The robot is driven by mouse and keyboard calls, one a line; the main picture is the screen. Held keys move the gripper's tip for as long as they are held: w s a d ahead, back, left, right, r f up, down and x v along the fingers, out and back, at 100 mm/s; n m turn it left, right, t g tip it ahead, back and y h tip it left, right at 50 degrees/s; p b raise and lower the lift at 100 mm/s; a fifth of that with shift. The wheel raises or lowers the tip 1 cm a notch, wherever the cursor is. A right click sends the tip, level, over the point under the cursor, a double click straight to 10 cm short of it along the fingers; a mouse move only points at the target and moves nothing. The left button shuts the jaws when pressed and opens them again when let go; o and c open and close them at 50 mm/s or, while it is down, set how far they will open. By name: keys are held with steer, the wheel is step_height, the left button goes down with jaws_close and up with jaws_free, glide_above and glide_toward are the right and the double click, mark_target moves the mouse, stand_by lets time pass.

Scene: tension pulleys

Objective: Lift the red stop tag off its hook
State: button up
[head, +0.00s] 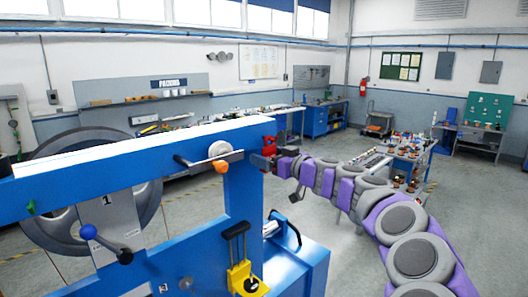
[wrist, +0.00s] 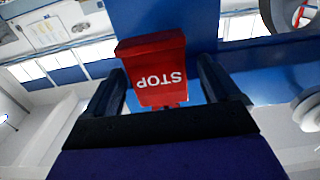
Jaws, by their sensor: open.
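The red stop tag (wrist: 158,72) is large in the wrist view, its white "STOP" lettering upside down. It lies in front of the blue frame. In the head view the tag (head: 269,147) shows as a small red shape by the right post of the blue frame. My gripper (wrist: 162,78) is open, with one dark finger on each side of the tag's lower part. I cannot tell whether either finger touches it. In the head view my gripper (head: 266,163) is close to the post, just below the tag. The hook is not visible in either view.
The blue frame (head: 100,165) fills the left foreground, with a lever with an orange end (head: 221,166), a blue-knobbed handle (head: 89,232) and a yellow clamp (head: 242,280). A large grey wheel (head: 65,225) stands behind it. A cluttered bench (head: 385,160) is beyond my arm. Open floor lies right.

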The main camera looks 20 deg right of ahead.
steer(key=shift+x, duration=1.15)
steer(key=shift+d, duration=0.2)
steer(key=c, duration=1)
